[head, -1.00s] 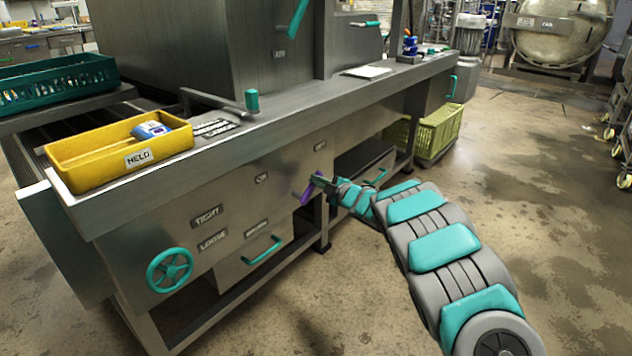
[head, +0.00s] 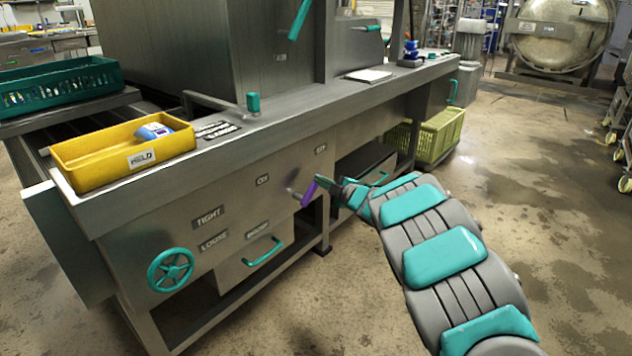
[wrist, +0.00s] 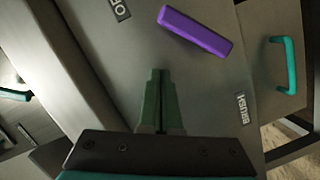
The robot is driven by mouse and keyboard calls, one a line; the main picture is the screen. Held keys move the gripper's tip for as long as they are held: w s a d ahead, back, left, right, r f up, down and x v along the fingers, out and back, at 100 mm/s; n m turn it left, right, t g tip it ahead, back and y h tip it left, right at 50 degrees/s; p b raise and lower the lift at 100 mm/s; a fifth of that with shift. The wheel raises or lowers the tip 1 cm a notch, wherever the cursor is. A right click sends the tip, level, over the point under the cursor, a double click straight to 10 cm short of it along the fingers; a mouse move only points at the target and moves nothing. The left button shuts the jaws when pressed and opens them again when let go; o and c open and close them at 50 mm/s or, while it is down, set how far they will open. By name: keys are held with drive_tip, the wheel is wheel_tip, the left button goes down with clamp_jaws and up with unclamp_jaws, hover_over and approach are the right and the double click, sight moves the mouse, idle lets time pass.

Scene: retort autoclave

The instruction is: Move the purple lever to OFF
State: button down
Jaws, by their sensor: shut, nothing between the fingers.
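The purple lever (head: 309,194) sits on the front of the steel machine, its bar slanting at the right of a grey pivot. An ON label (head: 262,179) is at its upper left and an OFF label (head: 320,149) above it. My gripper (head: 322,181) is just right of the lever's upper end. In the wrist view the lever (wrist: 196,33) lies beyond my gripper's fingertips (wrist: 159,73), with a visible gap in the picture. The OFF label (wrist: 120,9) is partly cut off there. The fingers are together and empty.
A teal pull handle (head: 262,251) and a teal handwheel (head: 170,270) are lower left on the machine front. A yellow HELD bin (head: 122,160) stands on the ledge above. A green crate (head: 437,132) is on the floor behind. The floor at right is open.

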drive_tip(key=v, duration=0.5)
drive_tip(key=shift+s+d+r, duration=0.25)
drive_tip(key=shift+d+r, duration=0.05)
